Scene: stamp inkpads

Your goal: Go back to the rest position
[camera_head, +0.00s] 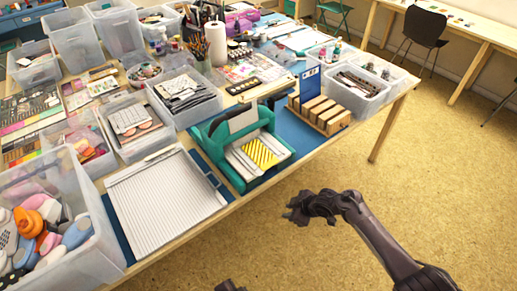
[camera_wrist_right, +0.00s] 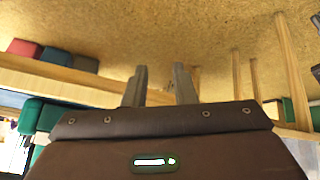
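My right gripper (camera_head: 300,208) is in the air over the floor, off the front edge of the table. In the right wrist view, the two fingers of my right gripper (camera_wrist_right: 159,84) stand apart with only floor between them, so it is open and empty. A dark piece (camera_head: 230,286) at the bottom edge of the head view looks like part of my left arm or gripper; the rest is out of frame. A wooden rack of blocks (camera_head: 318,112) stands on the table's right part. Red, blue and brown blocks (camera_wrist_right: 55,56) show along a wooden edge in the wrist view.
The table (camera_head: 372,128) is crowded. A teal die-cutting machine (camera_head: 213,150), a white scoring board (camera_head: 165,200) and a clear bin of punches (camera_head: 85,262) line its front. The floor (camera_head: 440,170) right of the table is clear. A dark chair (camera_head: 426,28) stands farther back.

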